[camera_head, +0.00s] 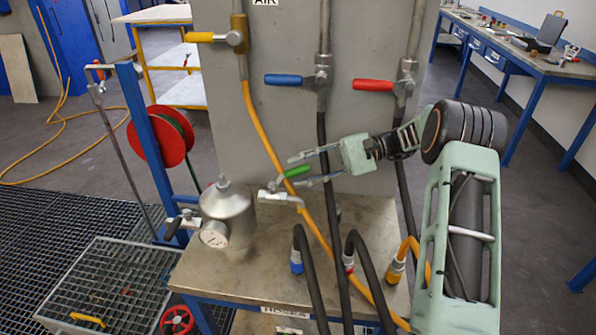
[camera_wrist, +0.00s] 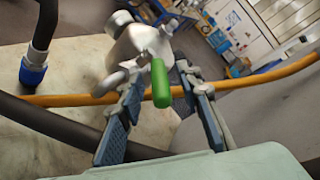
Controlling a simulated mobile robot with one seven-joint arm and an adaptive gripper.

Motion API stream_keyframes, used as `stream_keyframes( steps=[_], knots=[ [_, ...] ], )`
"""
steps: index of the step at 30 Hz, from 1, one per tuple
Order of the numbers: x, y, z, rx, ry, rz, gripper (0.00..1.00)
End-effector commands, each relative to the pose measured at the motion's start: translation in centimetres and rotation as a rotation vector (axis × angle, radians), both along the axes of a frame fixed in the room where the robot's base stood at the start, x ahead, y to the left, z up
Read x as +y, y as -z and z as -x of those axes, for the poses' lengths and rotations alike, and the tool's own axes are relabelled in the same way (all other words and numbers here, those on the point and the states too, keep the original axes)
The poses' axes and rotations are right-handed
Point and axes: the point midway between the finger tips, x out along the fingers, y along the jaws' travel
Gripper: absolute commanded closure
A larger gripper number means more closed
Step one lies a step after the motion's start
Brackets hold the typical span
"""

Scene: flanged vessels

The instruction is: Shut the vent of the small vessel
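The small vessel (camera_head: 228,210) is a silver metal pot with a round gauge, standing on the bench. A silver valve with a pipe (camera_head: 278,196) shows to its right. Its green lever (camera_head: 297,172) appears between the fingers of my gripper (camera_head: 284,173). In the wrist view the green lever (camera_wrist: 160,88) points toward the camera, between my two open fingers, with a visible gap on both sides. The silver vessel (camera_wrist: 131,47) shows beyond the fingertips. My gripper holds nothing. I cannot tell whether a finger touches the lever.
A grey panel behind carries yellow (camera_head: 200,37), blue (camera_head: 284,80) and red (camera_head: 373,85) valve levers. An orange hose (camera_head: 266,140) and dark hoses run down close to my gripper. A dark-handled valve (camera_head: 178,224) sits left of the vessel. A grated box (camera_head: 110,285) stands at the left.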

Motion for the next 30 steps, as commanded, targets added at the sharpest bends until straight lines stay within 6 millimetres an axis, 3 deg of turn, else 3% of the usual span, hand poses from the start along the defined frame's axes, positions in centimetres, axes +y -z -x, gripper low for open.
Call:
stream_keyframes(
  steps=[9, 13, 20, 30],
  knots=[
    [-6.7, -1.4, -0.9, -0.003, 0.003, 0.001, 0.68],
    [-8.7, -1.8, -1.2, -0.002, 0.003, 0.0, 0.68],
    [-10.4, -2.2, -1.4, 0.0, 0.0, 0.001, 0.68],
    [-10.6, -2.3, -1.4, 0.0, -0.001, 0.001, 0.7]
  ],
)
